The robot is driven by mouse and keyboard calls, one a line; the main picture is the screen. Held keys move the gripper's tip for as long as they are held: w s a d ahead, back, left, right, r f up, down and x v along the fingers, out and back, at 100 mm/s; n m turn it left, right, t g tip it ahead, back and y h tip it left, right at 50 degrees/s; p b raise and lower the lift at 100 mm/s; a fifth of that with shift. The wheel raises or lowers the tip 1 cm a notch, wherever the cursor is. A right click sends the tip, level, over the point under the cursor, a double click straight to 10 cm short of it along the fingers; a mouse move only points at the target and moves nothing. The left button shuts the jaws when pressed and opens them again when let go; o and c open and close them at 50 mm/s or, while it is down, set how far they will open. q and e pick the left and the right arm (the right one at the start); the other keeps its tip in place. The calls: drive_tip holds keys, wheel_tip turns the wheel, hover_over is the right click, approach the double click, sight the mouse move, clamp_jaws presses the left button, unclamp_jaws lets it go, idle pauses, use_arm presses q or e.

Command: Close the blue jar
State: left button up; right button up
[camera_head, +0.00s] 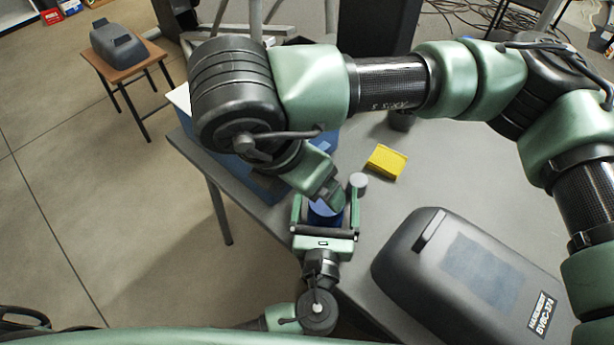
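The blue jar (325,218) is between the two green fingers of my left gripper (325,208), at the table's near left edge. A finger is on either side of it; whether they press on it is unclear. My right gripper (326,190) reaches down from above, right over the jar's top. Its fingers and the lighter blue top under them are partly hidden, so I cannot tell whether it holds a lid. A small round grey-topped thing (358,181) is just beyond my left gripper's right finger.
A yellow box (387,161) lies on the grey table (445,180). A large dark case (470,275) covers the near right. A blue container (262,185) stands at the left edge, partly behind my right arm. A wooden stool (125,68) with a dark case stands far left.

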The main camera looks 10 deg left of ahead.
sight(325, 214)
use_arm(q)
drive_tip(key=shift+s, duration=0.1)
drive_tip(key=s, duration=0.7)
drive_tip(key=shift+s, duration=0.35)
